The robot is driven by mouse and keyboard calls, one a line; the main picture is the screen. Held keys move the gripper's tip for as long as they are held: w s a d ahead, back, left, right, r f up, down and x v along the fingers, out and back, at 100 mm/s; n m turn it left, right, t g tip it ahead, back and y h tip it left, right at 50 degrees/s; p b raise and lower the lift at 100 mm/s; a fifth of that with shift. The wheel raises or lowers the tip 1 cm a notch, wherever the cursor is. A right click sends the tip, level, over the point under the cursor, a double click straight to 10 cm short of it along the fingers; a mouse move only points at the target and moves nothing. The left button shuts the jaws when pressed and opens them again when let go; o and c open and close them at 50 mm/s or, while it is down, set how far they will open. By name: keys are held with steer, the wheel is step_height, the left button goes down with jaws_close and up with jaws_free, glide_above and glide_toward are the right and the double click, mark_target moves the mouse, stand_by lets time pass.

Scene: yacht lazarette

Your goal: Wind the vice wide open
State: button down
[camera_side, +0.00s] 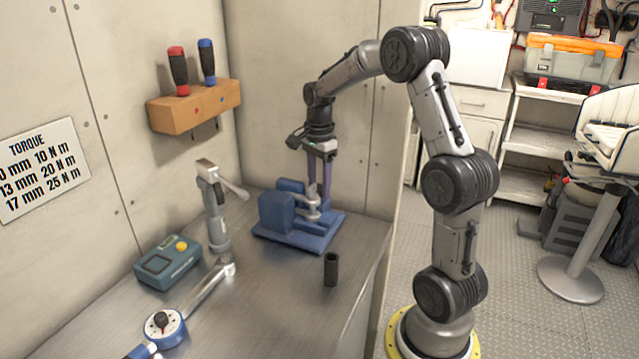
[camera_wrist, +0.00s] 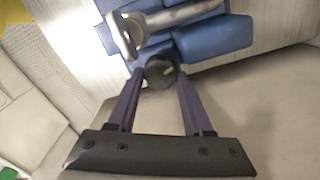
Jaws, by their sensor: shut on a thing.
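The blue vice (camera_side: 275,212) stands on its blue base plate on the metal bench, against the back wall. A silver crank (camera_side: 312,214) is at its right side. My gripper (camera_side: 320,192) points down over the crank, its purple fingers at the crank's knob. In the wrist view the fingertips of my gripper (camera_wrist: 158,78) are shut on the round grey crank knob (camera_wrist: 158,72). The blue vice body (camera_wrist: 213,38) and a grey metal bar (camera_wrist: 175,16) lie just beyond. How far apart the jaws are cannot be told.
A black socket (camera_side: 331,270) stands on the bench in front of the vice. A grey clamp-like tool (camera_side: 215,215), a teal box (camera_side: 167,262) and a torque wrench (camera_side: 200,295) are left. A wooden rack (camera_side: 195,107) holds red-handled and blue-handled screwdrivers above.

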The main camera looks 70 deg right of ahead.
mark_target(319, 186)
steer(key=n, duration=0.4)
steer(key=shift+w+r+n, duration=0.1)
steer(key=shift+n, duration=0.3)
stand_by(0.4)
steer(key=shift+c, duration=1.5)
jaws_free()
steer(key=shift+r, duration=4)
